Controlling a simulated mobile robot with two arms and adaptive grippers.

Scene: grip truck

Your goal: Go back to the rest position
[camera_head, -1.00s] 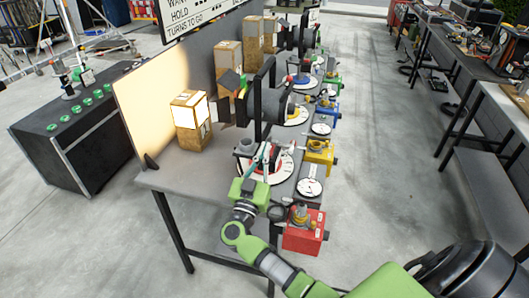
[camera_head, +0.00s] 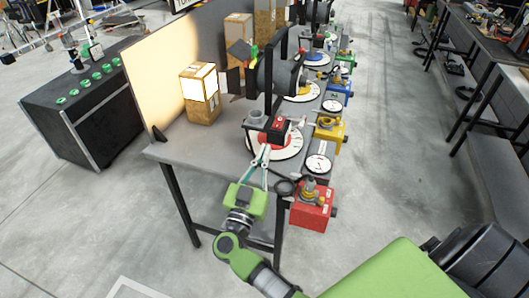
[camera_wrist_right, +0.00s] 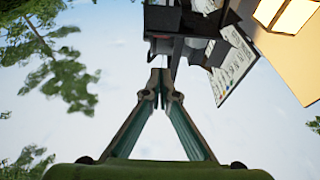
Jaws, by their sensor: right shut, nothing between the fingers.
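My right gripper (camera_head: 264,153) comes in on the green arm at the near end of the grey table (camera_head: 187,152). Its two thin fingers meet at the tips with nothing between them; they also meet in the right wrist view (camera_wrist_right: 160,82). In the head view the fingertips appear just before the nearest round white dial (camera_head: 291,144), by a small black-and-red block (camera_head: 272,128). I cannot tell how high above the table they are. My left gripper is not in view.
A cardboard box (camera_head: 200,96) stands on the table by the upright panel. A red box (camera_head: 313,208) and a yellow box (camera_head: 329,133) line its right side. A black cabinet (camera_head: 80,120) stands left. Open floor (camera_head: 400,150) lies right, before another workbench (camera_head: 485,60).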

